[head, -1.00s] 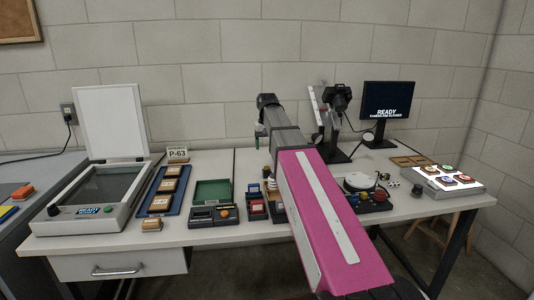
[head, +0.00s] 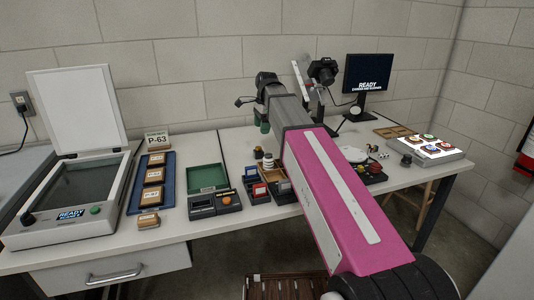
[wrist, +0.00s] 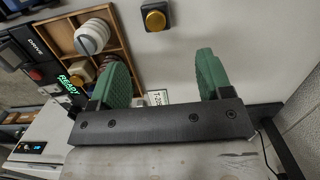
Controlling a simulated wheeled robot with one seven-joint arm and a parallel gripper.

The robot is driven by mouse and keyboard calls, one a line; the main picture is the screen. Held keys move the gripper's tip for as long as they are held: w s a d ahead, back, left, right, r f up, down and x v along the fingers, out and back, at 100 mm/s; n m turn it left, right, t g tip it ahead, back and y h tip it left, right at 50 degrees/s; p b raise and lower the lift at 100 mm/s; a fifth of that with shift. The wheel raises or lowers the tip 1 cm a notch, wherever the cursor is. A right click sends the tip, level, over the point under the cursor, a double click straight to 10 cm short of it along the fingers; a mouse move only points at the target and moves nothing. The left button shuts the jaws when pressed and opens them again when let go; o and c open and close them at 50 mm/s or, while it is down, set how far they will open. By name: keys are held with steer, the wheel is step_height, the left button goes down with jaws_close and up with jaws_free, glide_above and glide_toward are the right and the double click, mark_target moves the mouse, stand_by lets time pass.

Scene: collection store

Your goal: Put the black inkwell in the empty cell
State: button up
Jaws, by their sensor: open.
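A dark square item with an amber round cap, which looks like the black inkwell (wrist: 155,17), stands on the pale tabletop in the wrist view, ahead of my fingers. The wooden divided tray (wrist: 125,48) lies left of the inkwell. It holds a white ribbed jar (wrist: 92,37) and small brown pieces; one cell near its top looks bare. My left finger hides part of it.
Devices with a red button and a green READY display sit beside the tray. A flatbed scanner (head: 70,190) and blue tray (head: 132,198) stand left. A camera on a stand (head: 323,72), a monitor (head: 368,75) and a lit pad (head: 450,150) are right. My arm covers the table's middle.

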mark_target(259, 149)
steer(key=f, duration=0.5)
steer(key=shift+s+a, duration=0.1)
steer(key=shift+a, duration=0.1)
steer(key=shift+s+a+f, duration=0.15)
steer(key=shift+a+f, duration=0.05)
steer(key=shift+f, duration=0.75)
steer(key=shift+s+a+f, duration=0.1)
steer(key=shift+a+f, duration=0.05)
steer(key=shift+f, duration=0.8)
steer(key=shift+s+a+f, duration=0.15)
steer(key=shift+a+f, duration=0.05)
steer(key=shift+f, duration=0.75)
steer(key=c, duration=1.1)
steer(key=shift+r, duration=0.1)
